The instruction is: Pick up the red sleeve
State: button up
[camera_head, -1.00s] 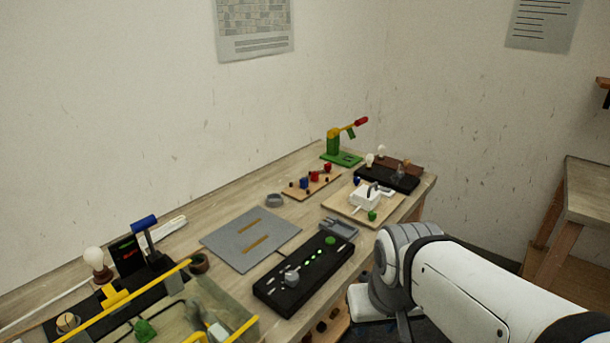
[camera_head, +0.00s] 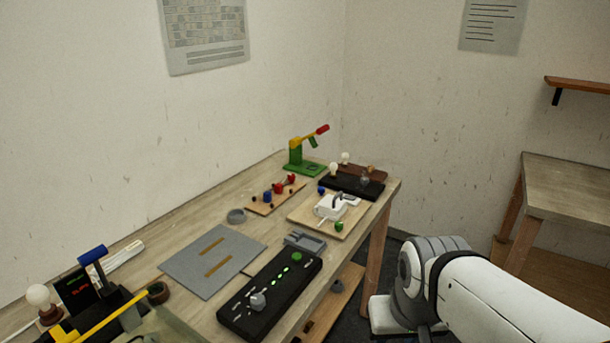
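Small red pieces (camera_head: 279,188) stand beside a blue one (camera_head: 267,196) on a small wooden board (camera_head: 261,210) on the bench, with several dark pegs around them. Another red piece (camera_head: 291,179) is at the board's far end. They are too small to tell which is the sleeve. My arm shows at the lower right, in front of the bench and well apart from the board. My gripper's fingers do not show.
A green press with a red-tipped yellow lever (camera_head: 301,156) stands behind the board. A white device (camera_head: 330,207) on a wooden base is to its right. A grey mat (camera_head: 190,262) and black control box (camera_head: 250,315) lie in front. A second table (camera_head: 570,190) is at right.

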aim_at(277, 188)
jog(key=z, duration=0.35)
jog(key=i, duration=0.9)
jog(key=z, duration=0.05)
